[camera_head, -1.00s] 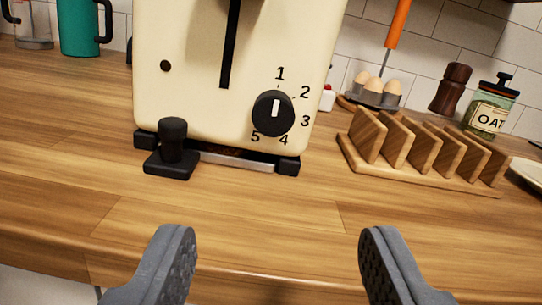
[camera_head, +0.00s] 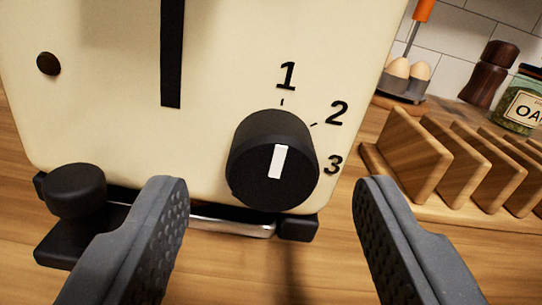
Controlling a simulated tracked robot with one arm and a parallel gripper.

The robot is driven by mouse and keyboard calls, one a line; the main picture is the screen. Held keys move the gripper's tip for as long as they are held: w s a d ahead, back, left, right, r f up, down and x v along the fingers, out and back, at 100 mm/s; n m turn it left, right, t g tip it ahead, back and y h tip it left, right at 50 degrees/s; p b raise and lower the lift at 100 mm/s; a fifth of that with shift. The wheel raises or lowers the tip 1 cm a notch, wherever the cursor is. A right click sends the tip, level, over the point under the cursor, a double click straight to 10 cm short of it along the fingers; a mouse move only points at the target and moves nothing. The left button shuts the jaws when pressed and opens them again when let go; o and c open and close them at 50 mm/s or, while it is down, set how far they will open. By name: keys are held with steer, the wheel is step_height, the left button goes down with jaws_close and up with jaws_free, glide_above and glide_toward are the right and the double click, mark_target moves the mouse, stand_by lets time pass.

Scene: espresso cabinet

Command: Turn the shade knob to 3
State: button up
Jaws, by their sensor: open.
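The shade knob (camera_head: 258,145) is a round black dial on the front of a cream toaster (camera_head: 120,125). Its white mark (camera_head: 278,161) points up, toward the 1. The numbers 1, 2 and 3 show around its upper and right side; the lower numbers are hidden from view. My gripper (camera_head: 270,190) is open and empty. Its two grey fingers stand wide apart, one to the lower left and one to the lower right of the knob in the picture, and neither appears to touch it.
A black lever (camera_head: 76,190) sticks out at the toaster's lower left, close to my left finger in the picture. A wooden toast rack (camera_head: 415,150) stands to the right, with eggs in a holder (camera_head: 403,85), a brown mill (camera_head: 491,75) and an oat jar (camera_head: 520,105) behind it.

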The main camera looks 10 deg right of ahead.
steer(key=shift+w, duration=0.55)
